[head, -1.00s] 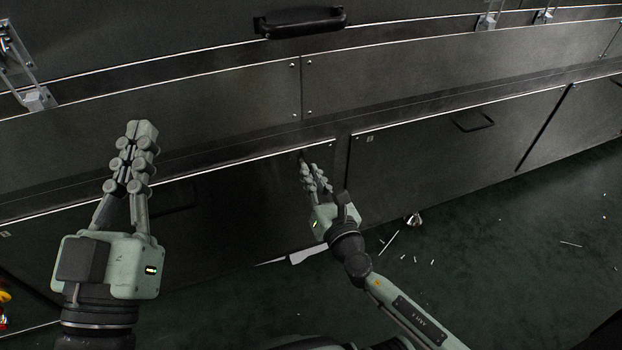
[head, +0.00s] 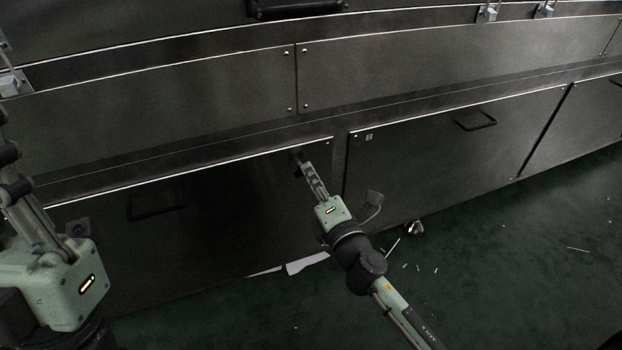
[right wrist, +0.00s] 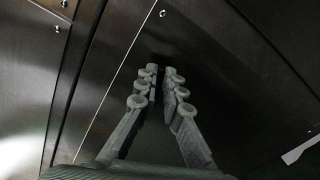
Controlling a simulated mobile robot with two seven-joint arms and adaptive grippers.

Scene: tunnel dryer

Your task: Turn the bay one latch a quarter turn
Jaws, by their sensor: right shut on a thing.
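The bay one latch (head: 299,156) is a small dark piece at the upper right corner of a dark lower panel (head: 235,215). My right gripper (head: 304,166) reaches up to it from below right and is shut on it. The fingers cover most of the latch, so its angle cannot be read. In the right wrist view the fingertips (right wrist: 162,75) are close together against the dark panel, and the latch between them is hidden. My left gripper is at the left edge of the head view, its fingers (head: 8,165) partly cut off and holding nothing visible.
The lower panel has a dark handle (head: 157,200). A neighbouring panel with a handle (head: 474,120) lies to the right, past a narrow upright strip. White scraps (head: 305,263) lie on the dark green floor (head: 470,270). A caster (head: 415,228) shows below the panels.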

